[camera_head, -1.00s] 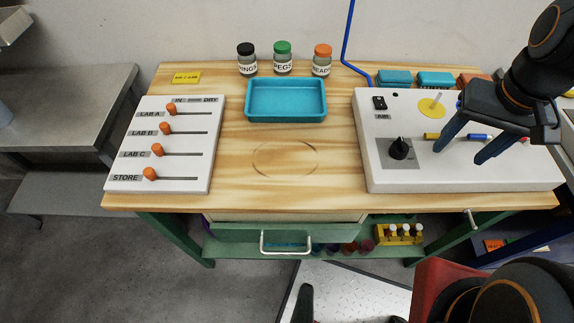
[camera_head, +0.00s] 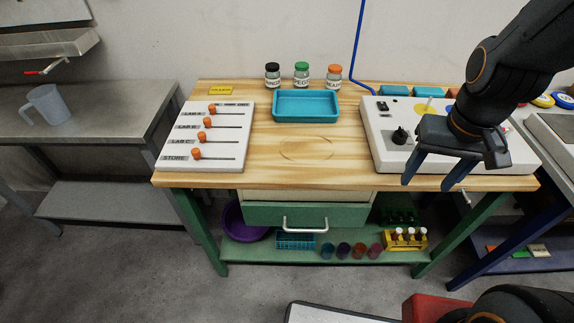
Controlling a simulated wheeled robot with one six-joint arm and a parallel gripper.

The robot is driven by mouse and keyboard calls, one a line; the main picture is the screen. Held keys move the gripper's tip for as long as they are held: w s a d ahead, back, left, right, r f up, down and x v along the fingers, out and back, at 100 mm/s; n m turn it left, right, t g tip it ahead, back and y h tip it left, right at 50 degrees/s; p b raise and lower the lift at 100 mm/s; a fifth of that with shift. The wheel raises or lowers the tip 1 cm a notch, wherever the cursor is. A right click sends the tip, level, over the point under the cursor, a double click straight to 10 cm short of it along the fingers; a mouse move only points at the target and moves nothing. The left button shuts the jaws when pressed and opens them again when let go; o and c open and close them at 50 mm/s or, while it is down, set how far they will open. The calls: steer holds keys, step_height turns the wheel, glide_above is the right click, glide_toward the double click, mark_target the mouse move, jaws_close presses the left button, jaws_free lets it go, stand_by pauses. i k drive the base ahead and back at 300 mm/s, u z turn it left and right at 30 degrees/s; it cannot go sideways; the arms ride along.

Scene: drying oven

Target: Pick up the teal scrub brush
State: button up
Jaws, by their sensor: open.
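I cannot make out a teal scrub brush for certain in this view. Two small teal blocks (camera_head: 394,91) lie at the back of the wooden table, behind the white control box; what they are is too small to tell. My gripper (camera_head: 428,183) is open with two blue fingers pointing down and nothing between them.
A teal tray (camera_head: 306,119), lidded jars (camera_head: 302,76) and a slider panel (camera_head: 170,150) occupy the wooden table (camera_head: 315,172). Below are a drawer (camera_head: 290,214), a purple basin (camera_head: 232,222), a blue basket (camera_head: 296,240) and cups. A pitcher (camera_head: 48,105) stands on the left counter.

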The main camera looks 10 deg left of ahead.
mark_target(419, 91)
steer(key=u, duration=0.45)
steer(key=k, duration=0.95)
steer(key=z, duration=0.35)
steer(key=i, duration=1.75)
steer(key=z, duration=0.45)
steer(key=k, duration=0.25)
steer(key=u, duration=0.05)
